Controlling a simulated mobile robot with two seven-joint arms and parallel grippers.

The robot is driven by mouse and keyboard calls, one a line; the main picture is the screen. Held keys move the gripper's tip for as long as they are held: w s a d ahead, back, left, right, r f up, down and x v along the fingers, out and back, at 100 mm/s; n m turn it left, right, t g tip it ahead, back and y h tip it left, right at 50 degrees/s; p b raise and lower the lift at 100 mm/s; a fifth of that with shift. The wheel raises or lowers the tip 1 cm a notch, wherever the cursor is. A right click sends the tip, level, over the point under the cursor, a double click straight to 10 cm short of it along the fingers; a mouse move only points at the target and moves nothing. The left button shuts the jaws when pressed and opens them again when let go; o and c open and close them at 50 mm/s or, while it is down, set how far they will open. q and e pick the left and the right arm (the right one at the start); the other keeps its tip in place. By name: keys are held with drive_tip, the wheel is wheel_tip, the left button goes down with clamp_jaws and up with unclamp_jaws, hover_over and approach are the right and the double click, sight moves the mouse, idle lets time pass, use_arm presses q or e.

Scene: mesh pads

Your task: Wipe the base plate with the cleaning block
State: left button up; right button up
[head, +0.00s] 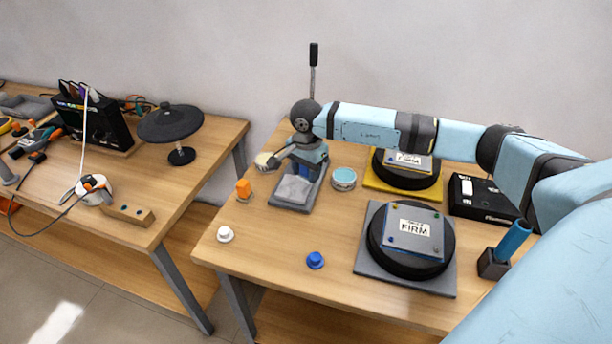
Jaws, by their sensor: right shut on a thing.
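My right arm reaches in from the right, and its dark wrist covers part of a lever tool (313,60) at the back of the table. My right gripper (273,160) points down and left, with its dark fingers at a round, cream-topped piece (263,161); it is shut on this piece. I cannot tell whether this is the cleaning block. A grey base plate (290,208) lies just below and right of the gripper, with a pale grey block-shaped part (293,189) on it. The gripper's fingertips are small and partly unclear. My left gripper is not in view.
A teal-topped tin (344,178) stands right of the base plate. Pads marked FIRM (414,228), a black box (482,199) and a holder (492,264) fill the right.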

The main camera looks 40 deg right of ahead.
wheel_tip(320, 180, up, 3)
drive_tip(key=shift+f+p, duration=0.2)
drive_tip(key=shift+p, duration=0.3)
drive_tip(key=shift+r, duration=0.3)
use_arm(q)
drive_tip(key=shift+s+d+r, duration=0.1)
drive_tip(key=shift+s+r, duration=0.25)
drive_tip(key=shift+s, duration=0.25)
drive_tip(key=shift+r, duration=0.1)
